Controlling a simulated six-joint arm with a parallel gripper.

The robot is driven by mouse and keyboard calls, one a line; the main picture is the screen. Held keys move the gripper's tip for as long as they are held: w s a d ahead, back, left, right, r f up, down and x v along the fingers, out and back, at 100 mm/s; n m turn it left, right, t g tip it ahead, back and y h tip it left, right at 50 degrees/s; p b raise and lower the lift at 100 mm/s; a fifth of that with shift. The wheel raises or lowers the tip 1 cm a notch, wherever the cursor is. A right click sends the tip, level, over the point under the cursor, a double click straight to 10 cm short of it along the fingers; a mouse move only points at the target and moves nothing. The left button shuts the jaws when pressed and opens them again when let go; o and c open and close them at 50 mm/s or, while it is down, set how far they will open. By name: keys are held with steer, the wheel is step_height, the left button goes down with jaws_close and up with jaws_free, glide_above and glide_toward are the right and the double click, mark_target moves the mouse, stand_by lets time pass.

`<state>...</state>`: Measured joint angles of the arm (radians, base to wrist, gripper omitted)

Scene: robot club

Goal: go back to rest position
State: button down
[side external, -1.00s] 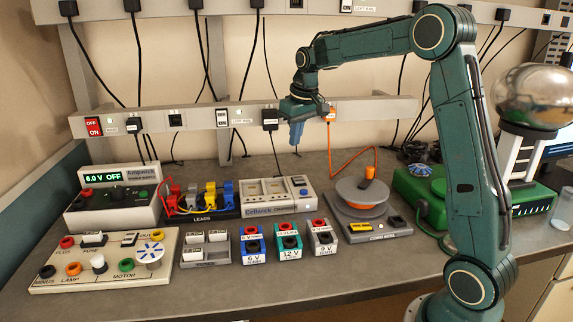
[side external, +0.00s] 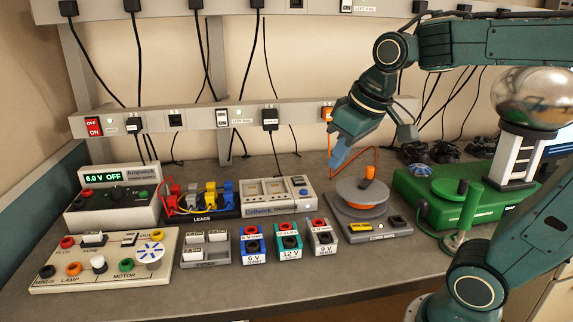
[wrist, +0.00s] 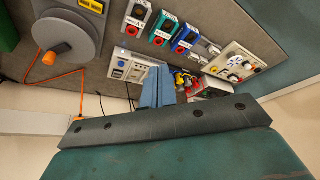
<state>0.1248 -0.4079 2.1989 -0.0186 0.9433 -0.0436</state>
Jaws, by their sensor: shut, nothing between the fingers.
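My gripper (side external: 338,158) is in the air above the bench, just above and left of the grey cable reel (side external: 362,194) in the side view. Its blue fingers are together and hold nothing. In the wrist view the closed fingers (wrist: 158,88) point toward the bench, with the charger unit (wrist: 125,66) beyond them to the left. My arm reaches in from the right, its forearm nearly level near the top of the side view.
Power supply (side external: 113,200), circuit board (side external: 105,262), lead rack (side external: 203,212) and battery blocks (side external: 289,242) stand on the bench. At right is a green generator (side external: 455,205) with a shiny metal dome (side external: 533,97). A socket rail (side external: 200,122) runs along the wall behind. The front bench strip is clear.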

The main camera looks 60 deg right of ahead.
steer(key=s+a+f+t, duration=0.1)
steer(key=s+a+f, duration=0.2)
steer(key=s, duration=0.6)
steer(key=shift+s+f+n, duration=0.15)
steer(key=shift+f+n, duration=0.25)
steer(key=shift+f, duration=0.1)
